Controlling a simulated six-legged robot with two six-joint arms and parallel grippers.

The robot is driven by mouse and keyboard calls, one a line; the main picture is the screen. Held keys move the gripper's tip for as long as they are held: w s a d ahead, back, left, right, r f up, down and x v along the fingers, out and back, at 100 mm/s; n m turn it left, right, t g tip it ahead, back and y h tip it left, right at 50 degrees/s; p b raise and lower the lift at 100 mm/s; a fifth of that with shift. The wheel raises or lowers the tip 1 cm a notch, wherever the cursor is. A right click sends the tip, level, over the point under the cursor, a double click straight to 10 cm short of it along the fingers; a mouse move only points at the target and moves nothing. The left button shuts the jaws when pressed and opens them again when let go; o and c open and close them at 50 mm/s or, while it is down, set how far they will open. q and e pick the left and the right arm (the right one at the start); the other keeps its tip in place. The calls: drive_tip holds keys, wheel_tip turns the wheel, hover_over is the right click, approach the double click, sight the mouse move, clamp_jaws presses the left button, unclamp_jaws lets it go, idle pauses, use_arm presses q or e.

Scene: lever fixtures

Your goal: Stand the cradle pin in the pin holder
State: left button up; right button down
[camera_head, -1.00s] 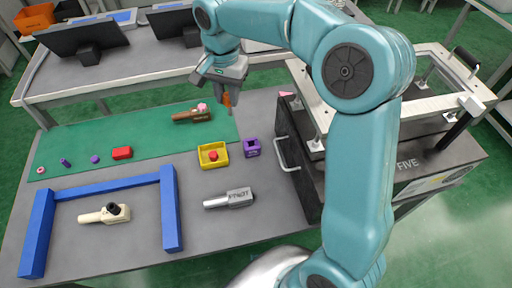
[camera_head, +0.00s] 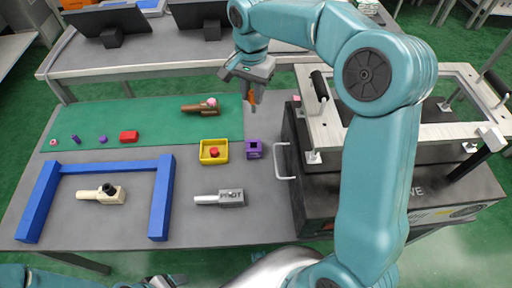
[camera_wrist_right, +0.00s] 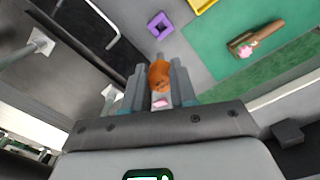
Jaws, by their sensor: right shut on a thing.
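My right gripper (camera_head: 246,95) is shut on an orange piece, apparently the cradle pin (camera_head: 252,97). In the right wrist view the orange pin (camera_wrist_right: 159,75) sits between the fingers (camera_wrist_right: 160,85); its lower part is hidden. A purple square block with a dark opening, apparently the pin holder (camera_head: 253,149), stands on the grey table in front of the gripper. It also shows in the right wrist view (camera_wrist_right: 160,24), beyond the fingertips and apart from the pin. My left gripper (camera_head: 163,282) shows only in part at the bottom edge; its jaws are unclear.
A black fixture box (camera_head: 345,205) with a handle and pale frame stands right of the holder. A grey pivot part (camera_head: 230,198) lies nearer me. A brown part (camera_head: 200,109) lies on the green mat (camera_head: 165,130).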

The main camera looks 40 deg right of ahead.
wheel_tip(320, 180, down, 20)
drive_tip(key=shift+w+r+b, duration=0.1)
drive_tip(key=shift+r+b, duration=0.15)
drive_tip(key=shift+b, duration=0.9)
drive_tip(key=shift+f, duration=0.15)
drive_tip(key=c, duration=0.9)
unclamp_jaws()
drive_tip(key=shift+r, duration=0.2)
